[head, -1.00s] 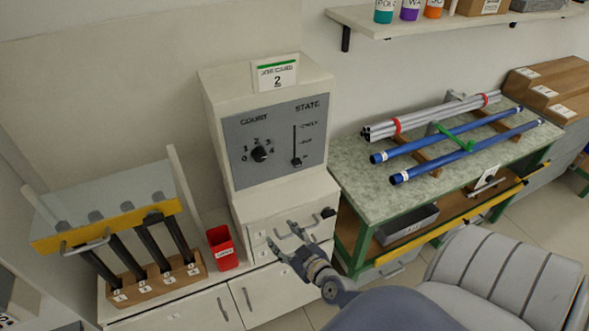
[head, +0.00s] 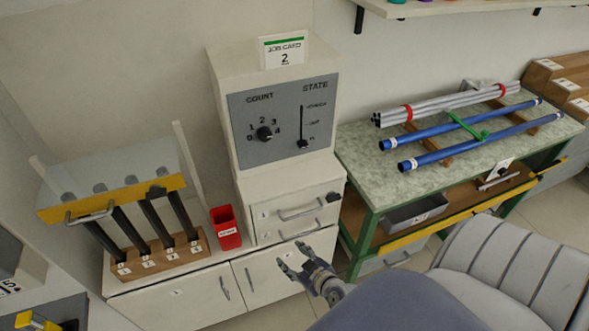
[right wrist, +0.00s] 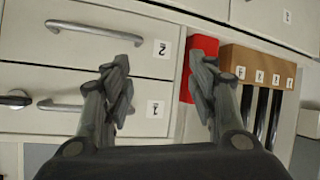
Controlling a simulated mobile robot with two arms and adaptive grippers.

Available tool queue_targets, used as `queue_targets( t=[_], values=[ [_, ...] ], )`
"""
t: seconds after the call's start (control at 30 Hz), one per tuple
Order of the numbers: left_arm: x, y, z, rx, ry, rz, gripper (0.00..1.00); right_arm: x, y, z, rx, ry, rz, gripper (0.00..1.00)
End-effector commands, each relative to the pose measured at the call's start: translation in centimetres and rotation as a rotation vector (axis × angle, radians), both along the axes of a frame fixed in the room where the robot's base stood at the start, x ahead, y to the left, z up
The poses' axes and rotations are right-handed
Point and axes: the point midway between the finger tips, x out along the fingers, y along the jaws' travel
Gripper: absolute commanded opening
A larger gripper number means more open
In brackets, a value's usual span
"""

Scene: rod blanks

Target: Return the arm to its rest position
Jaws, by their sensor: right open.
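My right gripper (head: 292,262) is open and empty in the head view, low in front of the white cabinet doors. Its fingers also show in the right wrist view (right wrist: 165,75), spread apart with nothing between them. Beyond them are the drawers (right wrist: 70,70), marked 1 and 2, with bar handles. Both drawers (head: 296,217) look shut in the head view. My left gripper is not in view.
A control panel (head: 284,118) with a knob and a slider stands above the drawers. A red bin (head: 226,228) and a wooden rack (head: 155,257) with dark rods are left. A green-framed bench (head: 370,185) with blue and grey rods is right.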

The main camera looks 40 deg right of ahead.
Motion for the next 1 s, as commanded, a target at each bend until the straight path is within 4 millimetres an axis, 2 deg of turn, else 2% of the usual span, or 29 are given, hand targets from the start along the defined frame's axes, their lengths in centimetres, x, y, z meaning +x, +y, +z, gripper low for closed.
queue_targets(
  t=[0.43, 0.53, 0.57, 0.67, 0.77, 0.8, 0.87, 0.9, 0.97, 1.0],
  values=[
    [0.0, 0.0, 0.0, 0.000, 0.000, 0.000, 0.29, 0.0, 0.0, 0.0, 0.000, 0.001, 0.001, 0.53],
    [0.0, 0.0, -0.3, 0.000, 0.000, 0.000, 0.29, -0.7, 0.3, -1.5, 0.003, 0.027, 0.005, 0.53],
    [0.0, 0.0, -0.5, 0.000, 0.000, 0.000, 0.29, -1.1, 0.5, -2.4, 0.008, 0.045, 0.007, 0.53],
    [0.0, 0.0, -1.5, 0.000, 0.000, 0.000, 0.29, -3.5, 1.5, -6.9, 0.022, 0.135, 0.020, 0.53],
    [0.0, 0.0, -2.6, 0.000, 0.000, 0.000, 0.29, -7.6, 3.0, -13.0, 0.041, 0.270, 0.034, 0.53],
    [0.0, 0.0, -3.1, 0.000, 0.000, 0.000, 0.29, -9.5, 3.6, -15.4, 0.048, 0.330, 0.040, 0.53],
    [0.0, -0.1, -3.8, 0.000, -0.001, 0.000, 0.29, -12.6, 4.4, -18.8, 0.055, 0.420, 0.046, 0.53],
    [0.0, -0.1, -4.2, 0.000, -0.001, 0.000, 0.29, -14.8, 4.9, -20.9, 0.059, 0.481, 0.049, 0.53],
    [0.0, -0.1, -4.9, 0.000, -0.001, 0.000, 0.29, -18.3, 5.6, -23.8, 0.062, 0.572, 0.053, 0.53],
    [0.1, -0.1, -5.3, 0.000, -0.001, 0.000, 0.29, -20.6, 6.0, -25.6, 0.060, 0.632, 0.054, 0.53]
  ],
)
